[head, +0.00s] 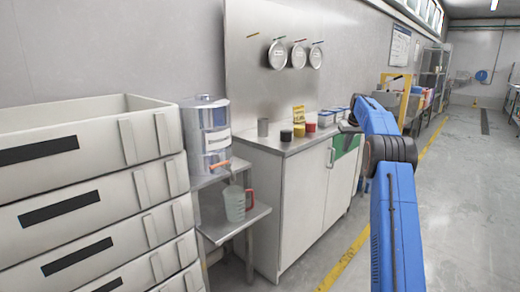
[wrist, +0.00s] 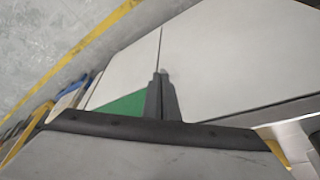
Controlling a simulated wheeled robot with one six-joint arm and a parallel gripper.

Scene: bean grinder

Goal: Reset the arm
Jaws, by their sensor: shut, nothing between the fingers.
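My blue arm reaches up and forward on the right of the head view, bending at a dark joint near the cabinet's right end. My gripper (wrist: 161,76) shows in the wrist view with its two dark fingers together and nothing between them. It is over or in front of the white cabinet doors (wrist: 235,60), with a green patch (wrist: 124,104) beside the fingers. I cannot tell whether the fingers touch the cabinet. In the head view the arm hides most of the gripper end.
The white cabinet (head: 300,195) carries small jars (head: 298,131) and a yellow bag (head: 298,114). Left of it are a water dispenser (head: 206,135), a jug (head: 236,203) on a low shelf and stacked crates (head: 85,190). The floor at right (head: 465,200) is clear.

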